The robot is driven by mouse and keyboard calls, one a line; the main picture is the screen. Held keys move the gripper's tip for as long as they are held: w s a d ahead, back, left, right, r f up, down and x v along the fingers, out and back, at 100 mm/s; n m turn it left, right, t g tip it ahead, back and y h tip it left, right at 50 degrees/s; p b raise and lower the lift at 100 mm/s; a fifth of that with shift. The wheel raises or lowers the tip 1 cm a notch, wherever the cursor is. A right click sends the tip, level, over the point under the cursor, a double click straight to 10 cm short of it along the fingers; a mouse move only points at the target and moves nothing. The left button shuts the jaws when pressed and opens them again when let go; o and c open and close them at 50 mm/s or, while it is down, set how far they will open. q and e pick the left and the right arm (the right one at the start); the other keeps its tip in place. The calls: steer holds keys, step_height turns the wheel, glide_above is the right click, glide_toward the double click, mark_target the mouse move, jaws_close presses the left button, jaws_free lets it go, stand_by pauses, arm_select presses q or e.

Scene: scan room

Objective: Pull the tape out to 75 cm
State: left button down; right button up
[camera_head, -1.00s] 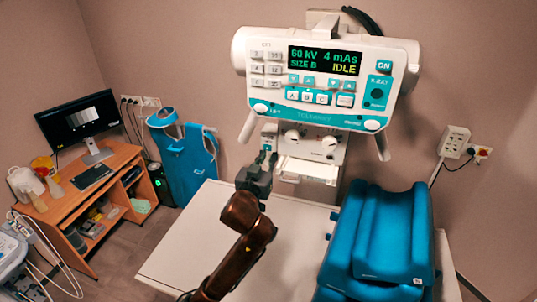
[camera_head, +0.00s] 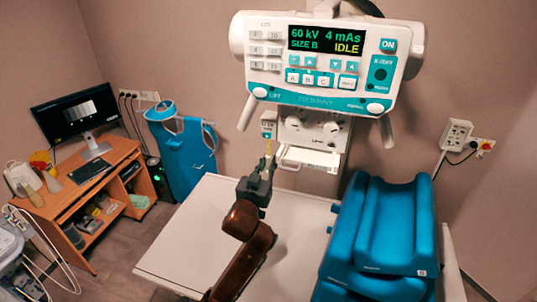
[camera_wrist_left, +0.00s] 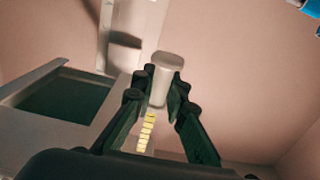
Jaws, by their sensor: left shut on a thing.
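My left gripper (camera_head: 265,170) is in front of the X-ray unit, above the far part of the white table. In the left wrist view, the left gripper (camera_wrist_left: 162,100) is shut on a pale grey end tab (camera_wrist_left: 166,66). A yellow tape (camera_wrist_left: 146,130) with dark marks shows between its fingers. In the head view a short yellow piece of the tape (camera_head: 268,148) rises above the fingertips, just under a small box (camera_head: 268,128) at the unit's left. The length on the tape is too small to read. My right gripper is not in view.
The X-ray unit (camera_head: 333,100) has a display reading 60 kV, 4 mAs, SIZE B, IDLE. A blue cushion (camera_head: 380,230) stands on the right of the white table (camera_head: 185,235). A desk with a monitor (camera_head: 72,110) and a blue apron (camera_head: 185,155) are at left.

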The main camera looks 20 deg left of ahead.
arm_select(q)
step_height(320, 180, down, 35)
steer(key=b, duration=1.4)
steer(key=shift+r, duration=0.2)
steer(key=c, duration=2.4)
jaws_free()
steer(key=shift+o, duration=1.1)
steer(key=shift+s+r, duration=0.15)
